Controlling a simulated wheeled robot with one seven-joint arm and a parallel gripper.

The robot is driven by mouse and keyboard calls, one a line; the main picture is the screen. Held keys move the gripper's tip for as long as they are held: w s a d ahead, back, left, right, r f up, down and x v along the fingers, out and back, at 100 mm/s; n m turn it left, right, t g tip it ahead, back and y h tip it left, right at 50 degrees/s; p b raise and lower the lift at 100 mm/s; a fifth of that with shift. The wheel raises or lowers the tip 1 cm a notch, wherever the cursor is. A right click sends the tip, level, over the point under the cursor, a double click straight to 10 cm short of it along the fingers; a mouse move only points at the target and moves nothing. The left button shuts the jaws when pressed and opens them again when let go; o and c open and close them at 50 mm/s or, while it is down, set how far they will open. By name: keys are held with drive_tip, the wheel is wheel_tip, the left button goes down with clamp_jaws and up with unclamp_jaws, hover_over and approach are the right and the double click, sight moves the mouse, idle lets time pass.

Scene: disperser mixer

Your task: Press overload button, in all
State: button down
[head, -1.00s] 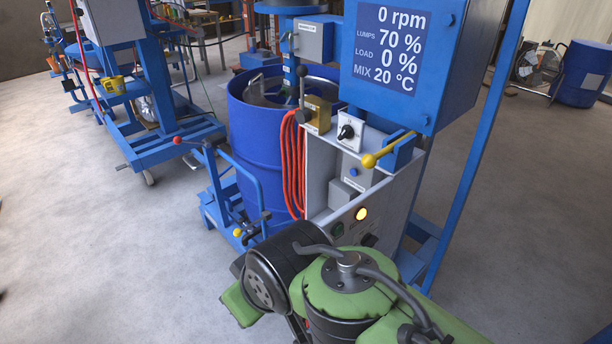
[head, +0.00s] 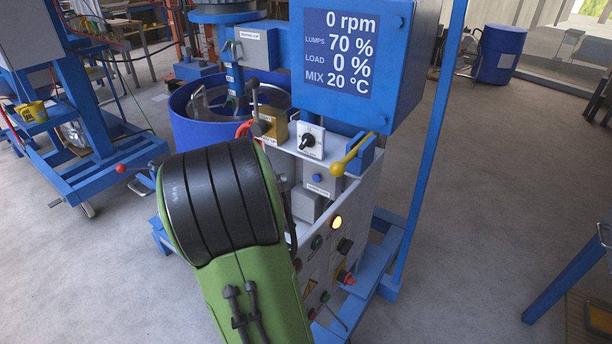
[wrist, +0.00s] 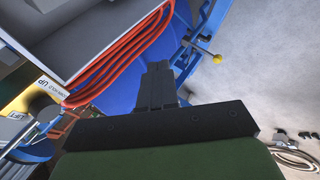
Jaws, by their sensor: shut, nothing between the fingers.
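A grey control box carries a small blue button (head: 317,178) on its front, with a white label too small to read; I cannot tell for sure that it is the overload button. The grey control panel (head: 325,250) below has a lit amber lamp (head: 336,222) and several dark and red buttons. The display (head: 341,52) reads 0 rpm, lumps 70 %, load 0 %, mix 20 °C. My gripper (wrist: 158,82) is shut and empty in the wrist view, in front of the red cable and blue drum. In the head view my arm hides it.
A blue drum (head: 190,137) stands behind my arm. A yellow-knobbed lever (head: 352,155) and a white rotary switch (head: 309,141) sit above the panel. Red cable (wrist: 125,50) hangs near my gripper. Open floor (head: 465,230) lies to the right.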

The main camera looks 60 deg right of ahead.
sight(316, 178)
drive_tip(key=s+d+f+n+g+h, duration=0.2)
drive_tip(key=s+d+f, duration=0.2)
drive_tip(key=d, duration=0.6)
drive_tip(key=shift+d+n+h, duration=0.2)
drive_tip(key=shift+n+h, duration=0.1)
drive_tip(key=s+d+p, duration=0.1)
drive_tip(key=d, duration=0.7)
drive_tip(key=shift+d+p, duration=0.3)
drive_tip(key=shift+d, duration=0.05)
drive_tip(key=shift+s+d, duration=0.1)
drive_tip(key=shift+s, duration=0.05)
idle(0.9)
drive_tip(key=shift+d, duration=0.3)
